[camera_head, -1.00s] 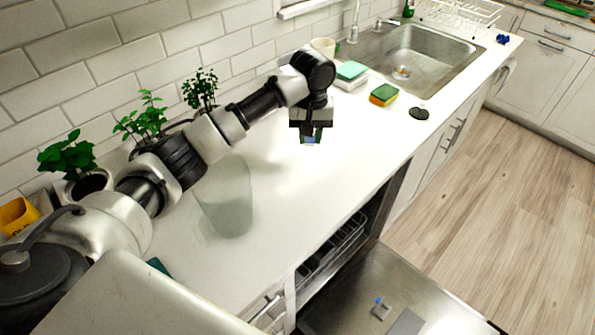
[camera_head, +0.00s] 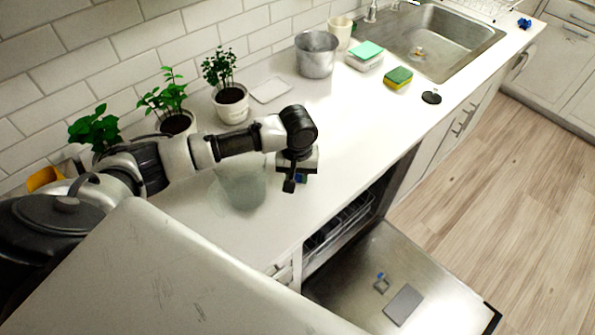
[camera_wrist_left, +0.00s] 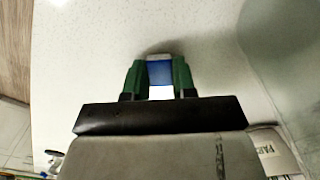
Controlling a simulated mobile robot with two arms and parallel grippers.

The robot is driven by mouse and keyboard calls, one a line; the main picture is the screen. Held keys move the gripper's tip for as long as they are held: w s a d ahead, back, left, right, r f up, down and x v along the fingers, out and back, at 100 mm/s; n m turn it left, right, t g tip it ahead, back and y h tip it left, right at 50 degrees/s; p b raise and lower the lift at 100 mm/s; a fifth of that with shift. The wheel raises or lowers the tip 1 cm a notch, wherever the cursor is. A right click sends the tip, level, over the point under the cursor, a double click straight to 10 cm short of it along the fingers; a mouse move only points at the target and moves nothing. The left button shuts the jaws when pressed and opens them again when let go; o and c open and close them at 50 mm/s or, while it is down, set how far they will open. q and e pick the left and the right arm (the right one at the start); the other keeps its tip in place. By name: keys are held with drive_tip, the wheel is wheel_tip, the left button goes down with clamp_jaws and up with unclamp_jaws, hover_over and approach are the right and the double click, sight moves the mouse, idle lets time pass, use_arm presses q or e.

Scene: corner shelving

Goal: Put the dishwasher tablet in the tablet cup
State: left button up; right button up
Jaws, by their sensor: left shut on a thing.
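The dishwasher tablet (camera_wrist_left: 159,72), blue with a pale edge, sits between the green fingertips of my left gripper in the left wrist view. My left gripper (camera_head: 301,179) is shut on it and is over the white counter, near its front edge, in the head view. The tablet is mostly hidden there. The tablet cup (camera_head: 381,286) is a small grey square with a blue bit at its top, on the open dishwasher door. It lies lower right of the gripper. A flat grey plate (camera_head: 403,305) lies beside it. My right gripper is not in view.
The dishwasher door (camera_head: 350,265) is folded down, with a rack inside the opening. A translucent bin (camera_head: 241,185) stands close left of the gripper. Potted plants (camera_head: 231,104), a metal pot (camera_head: 316,58) and sponges (camera_head: 398,77) stand farther back. The space above the door is clear.

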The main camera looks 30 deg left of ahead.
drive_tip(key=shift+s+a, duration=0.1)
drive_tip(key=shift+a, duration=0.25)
use_arm(q)
drive_tip(key=shift+f, duration=0.15)
drive_tip(key=o, duration=0.9)
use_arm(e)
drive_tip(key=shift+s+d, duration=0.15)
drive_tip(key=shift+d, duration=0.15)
use_arm(q)
drive_tip(key=shift+r, duration=0.5)
wheel_tip(320, 180, up, 11)
drive_tip(key=b, duration=0.1)
drive_tip(key=shift+r+b, duration=0.15)
drive_tip(key=shift+b, duration=0.15)
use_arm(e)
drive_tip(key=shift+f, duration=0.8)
